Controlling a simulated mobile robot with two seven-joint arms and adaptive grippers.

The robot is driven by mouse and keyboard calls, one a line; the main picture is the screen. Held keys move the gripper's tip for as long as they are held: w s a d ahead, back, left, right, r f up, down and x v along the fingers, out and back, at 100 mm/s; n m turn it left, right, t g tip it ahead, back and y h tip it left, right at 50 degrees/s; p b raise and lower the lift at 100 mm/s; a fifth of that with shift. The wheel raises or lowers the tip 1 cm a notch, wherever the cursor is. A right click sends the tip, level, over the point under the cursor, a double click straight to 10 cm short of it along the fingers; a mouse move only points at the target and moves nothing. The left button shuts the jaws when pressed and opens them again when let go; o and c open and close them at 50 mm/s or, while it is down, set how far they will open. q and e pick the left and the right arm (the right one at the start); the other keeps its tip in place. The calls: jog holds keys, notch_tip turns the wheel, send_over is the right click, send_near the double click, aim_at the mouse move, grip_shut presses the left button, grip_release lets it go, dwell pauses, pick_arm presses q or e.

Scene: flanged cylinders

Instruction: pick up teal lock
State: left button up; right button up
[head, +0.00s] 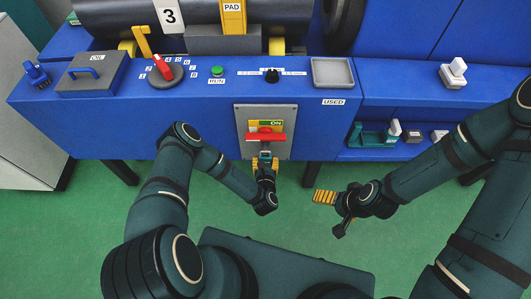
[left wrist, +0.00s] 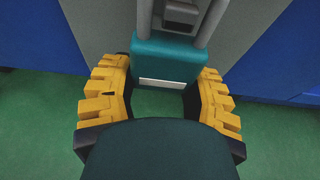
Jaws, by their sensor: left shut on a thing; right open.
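The teal lock (left wrist: 165,62) is between the fingers of my left gripper (left wrist: 160,97) in the left wrist view. Its grey shackle bars rise from the top of the teal body, and a white strip runs along its lower edge. In the head view my left gripper (head: 264,163) is at the lower part of a grey switch panel (head: 244,119), just below a red handle (head: 265,136) beside an ON label. There the gripper hides most of the lock. Whether the shackle is still through the panel cannot be told. My right gripper (head: 332,214) is open and empty above the green floor.
The blue console (head: 200,120) carries an oil box (head: 92,73), a red-pointer dial (head: 163,70), a green button (head: 217,71) and a grey USED tray (head: 332,72). A lower shelf at right holds a teal item (head: 372,136) and small blocks.

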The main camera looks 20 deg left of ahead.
pick_arm(q)
jog(key=shift+s+d, duration=0.2)
jog(key=shift+s, duration=0.3)
jog(key=p+v, duration=0.2)
jog(key=v, duration=0.4)
jog(key=shift+s+f, duration=0.3)
jog(key=shift+s, duration=0.2)
dwell(1.1)
jog(key=shift+d, duration=0.1)
